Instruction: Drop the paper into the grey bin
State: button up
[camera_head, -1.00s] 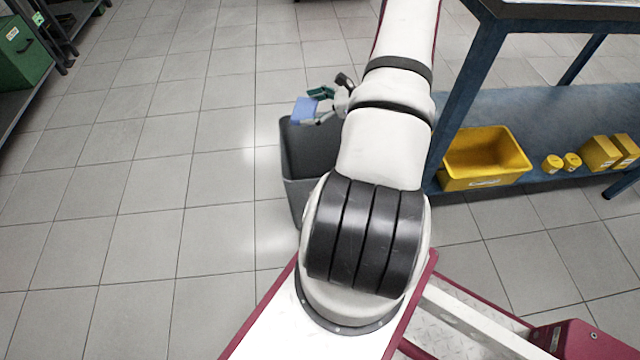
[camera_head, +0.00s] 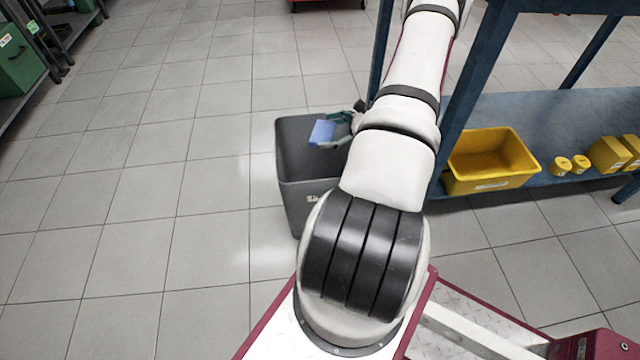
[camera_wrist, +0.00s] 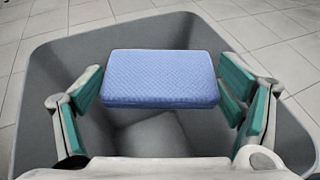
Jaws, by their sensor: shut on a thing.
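The paper (camera_head: 322,132) is a blue, textured, block-like pad. My gripper (camera_head: 335,130), with green finger pads, is shut on it. In the wrist view the paper (camera_wrist: 160,78) sits level between the two fingers of my gripper (camera_wrist: 162,85). The grey bin (camera_head: 297,205) stands open on the floor, left of my arm. In the wrist view the grey bin (camera_wrist: 38,105) surrounds the paper on all sides, and its bare floor shows below. The paper is over the opening; its exact height against the rim is hard to tell. My arm hides part of the bin's right side.
A blue workbench (camera_head: 540,110) stands close to the right of my arm. Its lower shelf holds a yellow bin (camera_head: 490,182) and several small yellow containers. A green case (camera_head: 15,60) is on a rack at the far left. The tiled floor left of the bin is clear.

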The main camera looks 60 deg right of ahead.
jog(key=shift+f, duration=0.5)
jog(key=o, duration=1)
jog(key=shift+c, duration=0.2)
jog(key=shift+r, duration=0.1)
notch_tip(320, 180, up, 9)
jog(key=shift+r, duration=0.45)
